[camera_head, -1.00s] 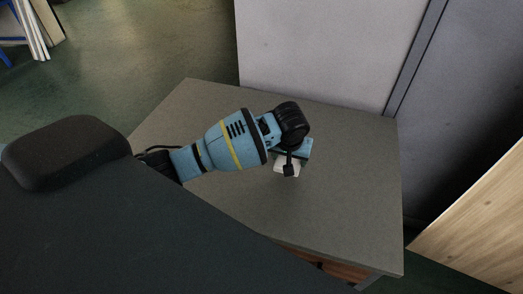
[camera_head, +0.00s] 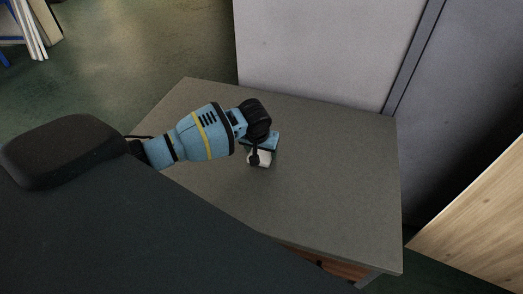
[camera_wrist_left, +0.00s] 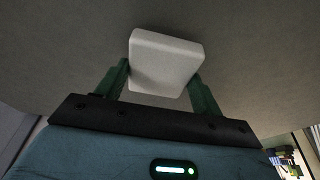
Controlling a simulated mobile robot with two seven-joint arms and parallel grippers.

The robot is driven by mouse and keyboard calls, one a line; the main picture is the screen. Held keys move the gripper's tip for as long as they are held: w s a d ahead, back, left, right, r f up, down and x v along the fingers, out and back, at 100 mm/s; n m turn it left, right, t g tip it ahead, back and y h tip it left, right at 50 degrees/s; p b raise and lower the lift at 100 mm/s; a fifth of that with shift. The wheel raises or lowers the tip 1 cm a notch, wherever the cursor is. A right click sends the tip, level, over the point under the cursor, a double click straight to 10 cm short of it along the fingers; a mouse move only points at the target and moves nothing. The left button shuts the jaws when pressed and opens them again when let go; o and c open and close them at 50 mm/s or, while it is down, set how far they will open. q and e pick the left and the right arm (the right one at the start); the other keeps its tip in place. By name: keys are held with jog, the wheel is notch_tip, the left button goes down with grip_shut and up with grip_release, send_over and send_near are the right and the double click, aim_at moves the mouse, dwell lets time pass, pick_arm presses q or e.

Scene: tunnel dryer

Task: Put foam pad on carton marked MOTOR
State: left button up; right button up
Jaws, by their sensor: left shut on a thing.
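A white block-like foam pad (camera_wrist_left: 165,62) is between the green fingers of my left gripper (camera_wrist_left: 163,88) in the left wrist view. The fingers touch it on both sides. In the head view the foam pad (camera_head: 260,158) shows in part below my left gripper (camera_head: 257,152), over the grey tabletop. I cannot tell how far it is above the table. No carton marked MOTOR shows in these frames. My right gripper is not in view.
The grey table (camera_head: 335,190) is otherwise bare, with free room to the right and front. A pale panel (camera_head: 320,50) stands behind it. A wooden board (camera_head: 480,225) is at the right. White boards (camera_head: 35,30) stand at the far left.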

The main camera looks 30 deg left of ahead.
pick_arm(q)
jog(key=shift+f, duration=0.2)
jog(key=shift+f, duration=0.1)
jog(key=o, duration=0.9)
jog(key=shift+o, duration=0.2)
